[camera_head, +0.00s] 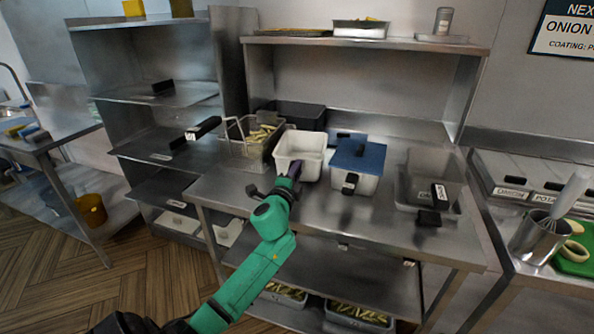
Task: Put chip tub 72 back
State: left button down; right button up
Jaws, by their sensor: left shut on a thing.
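An open white tub (302,143) is on or just above the steel table (320,213), left of the middle. My left gripper (294,171) is at its near side and is shut on it. The gripper hides the front of the tub, where a label would be, so I cannot read its number. I cannot tell whether the tub rests on the table. The tub looks upright, and I see no chips in it. My right gripper is not in view.
A wire fry basket with chips (262,132) stands left of the tub. A blue-lidded tub (357,160) stands close on its right, then a clear grey tub (428,180). An upper shelf (400,44) overhangs the back. The table's front strip is mostly clear.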

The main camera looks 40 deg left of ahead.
pick_arm(q)
jog(key=shift+f+b, duration=0.3)
jog(key=shift+f, duration=0.5)
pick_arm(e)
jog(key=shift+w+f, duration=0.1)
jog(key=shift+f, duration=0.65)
pick_arm(q)
jog(key=shift+f, duration=0.1)
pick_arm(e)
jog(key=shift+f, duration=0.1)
pick_arm(q)
jog(key=shift+f+b, duration=0.2)
jog(key=shift+b, duration=0.1)
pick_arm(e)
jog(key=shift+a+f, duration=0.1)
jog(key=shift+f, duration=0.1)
pick_arm(q)
jog(key=c, duration=0.6)
grip_release()
jog(key=shift+o, duration=0.2)
